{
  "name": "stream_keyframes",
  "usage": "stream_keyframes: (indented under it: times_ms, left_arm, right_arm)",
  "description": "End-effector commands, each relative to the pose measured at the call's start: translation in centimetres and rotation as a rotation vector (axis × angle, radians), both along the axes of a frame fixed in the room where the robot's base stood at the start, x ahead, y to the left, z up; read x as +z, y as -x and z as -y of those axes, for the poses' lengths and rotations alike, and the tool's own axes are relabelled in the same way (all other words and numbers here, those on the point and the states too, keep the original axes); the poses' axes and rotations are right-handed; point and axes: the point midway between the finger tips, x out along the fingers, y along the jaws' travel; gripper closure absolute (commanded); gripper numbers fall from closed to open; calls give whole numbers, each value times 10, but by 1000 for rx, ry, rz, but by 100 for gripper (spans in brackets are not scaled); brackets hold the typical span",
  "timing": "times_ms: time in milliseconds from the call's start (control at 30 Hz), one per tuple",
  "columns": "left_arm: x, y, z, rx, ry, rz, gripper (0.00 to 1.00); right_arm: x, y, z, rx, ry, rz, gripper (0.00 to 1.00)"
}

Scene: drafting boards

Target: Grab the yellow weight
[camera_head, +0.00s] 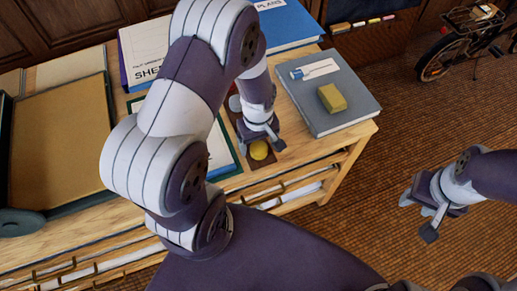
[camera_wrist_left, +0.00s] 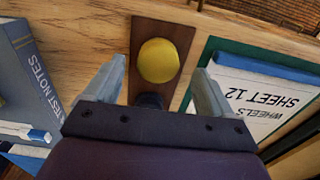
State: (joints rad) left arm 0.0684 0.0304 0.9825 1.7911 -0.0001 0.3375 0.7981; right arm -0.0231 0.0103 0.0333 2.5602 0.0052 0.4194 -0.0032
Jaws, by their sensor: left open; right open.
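The yellow weight (camera_head: 259,150) is a round yellow piece near the front edge of the wooden table. It also shows in the left wrist view (camera_wrist_left: 158,61), standing on a brown strip (camera_wrist_left: 187,33). My left gripper (camera_head: 261,135) is open just behind the weight in the head view. In the left wrist view its two fingers (camera_wrist_left: 160,85) are spread, with the weight ahead between their tips and not touched. A dark piece behind the weight is partly hidden by the gripper's base. My right gripper (camera_head: 424,215) is open and empty, off to the right over the floor.
A grey book (camera_head: 345,115) with a yellow block (camera_head: 332,98) on it lies right of my left gripper. A sheet on a green board (camera_wrist_left: 262,85) lies on the weight's other side. Blue and white folders (camera_head: 290,28) lie behind. A drafting board (camera_head: 60,150) stands left.

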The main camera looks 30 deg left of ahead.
Motion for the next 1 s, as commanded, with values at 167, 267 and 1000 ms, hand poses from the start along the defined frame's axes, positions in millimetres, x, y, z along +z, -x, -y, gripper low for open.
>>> stream_keyframes:
  times_ms: [167, 267, 1000]
  left_arm:
    - [-17, 0, 0, -1, 0, 0, 16]
    - [-17, 0, 0, -2, 0, 0, 16]
    - [-1, -1, 0, -2, 0, 3, 98]
  right_arm:
    - [-2, 0, 0, 0, 0, 0, 57]
    - [-2, 0, 0, 0, 0, 0, 57]
    - [0, 0, 0, 0, 0, 0, 57]
